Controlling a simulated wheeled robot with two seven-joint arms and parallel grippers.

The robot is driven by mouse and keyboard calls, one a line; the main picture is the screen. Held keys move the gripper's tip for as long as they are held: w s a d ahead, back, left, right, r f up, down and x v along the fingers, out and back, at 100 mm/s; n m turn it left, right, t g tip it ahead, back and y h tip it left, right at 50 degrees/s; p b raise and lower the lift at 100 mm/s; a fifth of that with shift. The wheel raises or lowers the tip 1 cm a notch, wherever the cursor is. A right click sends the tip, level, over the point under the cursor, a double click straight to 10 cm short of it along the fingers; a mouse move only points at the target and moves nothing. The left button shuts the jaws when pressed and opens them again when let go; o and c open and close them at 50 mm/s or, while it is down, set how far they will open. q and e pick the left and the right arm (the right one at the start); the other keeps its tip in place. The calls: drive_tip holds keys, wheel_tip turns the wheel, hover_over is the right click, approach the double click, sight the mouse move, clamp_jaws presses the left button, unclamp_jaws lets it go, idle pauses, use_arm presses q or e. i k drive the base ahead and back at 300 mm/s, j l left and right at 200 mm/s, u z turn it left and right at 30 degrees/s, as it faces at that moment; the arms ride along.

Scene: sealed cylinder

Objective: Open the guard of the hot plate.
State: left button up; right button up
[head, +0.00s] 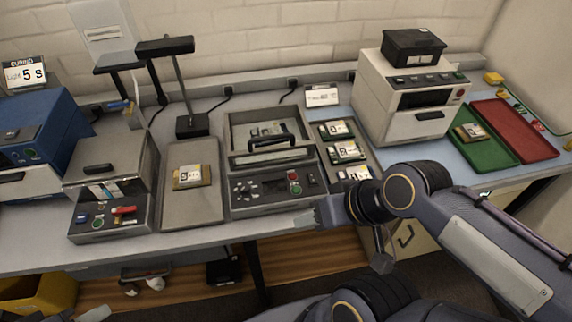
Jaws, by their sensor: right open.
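The unit that looks like the hot plate (236,200) stands at the middle of the bench, with knobs and red and green buttons on its front panel. Its guard (237,161) looks like a framed, see-through cover with a black handle (280,142) along its front. It appears to be down, with a board-like item visible behind it. My right gripper (312,217) is in front of the panel's lower right corner, below and to the right of the handle. It is open, empty and apart from the handle.
A tray with small boards (345,151) lies right of the hot plate, and a grey tray with one board (187,176) lies left. A lidded unit (110,167) and a lamp stand (181,88) are further left. A white oven (405,112) stands at right, beside green and red trays (513,128).

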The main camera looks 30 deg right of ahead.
sight(266, 113)
drive_tip(key=l+u, duration=0.2)
drive_tip(key=l, duration=0.2)
drive_tip(key=k+l+u, duration=0.2)
drive_tip(key=l, duration=0.25)
drive_tip(key=l+u, duration=0.2)
drive_tip(key=l, duration=0.2)
drive_tip(key=k, duration=0.05)
